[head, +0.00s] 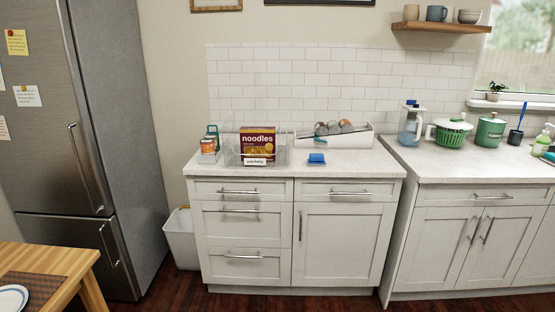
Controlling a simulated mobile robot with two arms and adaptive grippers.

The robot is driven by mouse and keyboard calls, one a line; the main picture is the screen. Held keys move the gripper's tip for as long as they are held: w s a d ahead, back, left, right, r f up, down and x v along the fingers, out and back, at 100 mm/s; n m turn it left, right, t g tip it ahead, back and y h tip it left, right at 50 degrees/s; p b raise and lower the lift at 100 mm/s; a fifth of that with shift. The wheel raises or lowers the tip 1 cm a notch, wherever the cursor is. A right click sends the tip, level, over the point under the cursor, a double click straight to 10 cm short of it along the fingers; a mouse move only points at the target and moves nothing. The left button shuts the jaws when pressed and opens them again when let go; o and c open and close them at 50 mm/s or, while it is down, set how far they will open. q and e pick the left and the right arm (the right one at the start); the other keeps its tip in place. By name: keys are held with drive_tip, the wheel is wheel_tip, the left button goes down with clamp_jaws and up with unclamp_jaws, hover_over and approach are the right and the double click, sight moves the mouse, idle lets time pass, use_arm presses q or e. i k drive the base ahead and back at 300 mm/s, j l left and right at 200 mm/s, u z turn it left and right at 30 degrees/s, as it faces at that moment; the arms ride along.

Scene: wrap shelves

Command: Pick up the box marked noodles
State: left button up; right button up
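The lower part of the box is partly hidden by the label and the bin. Neither of my grippers shows in the head view.
Dark floor lies before the cabinets.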

sight(253, 140)
drive_tip(key=i+u, duration=0.2)
drive_tip(key=i, duration=0.65)
drive_tip(key=i+l+u, duration=0.15)
drive_tip(key=i, duration=0.7)
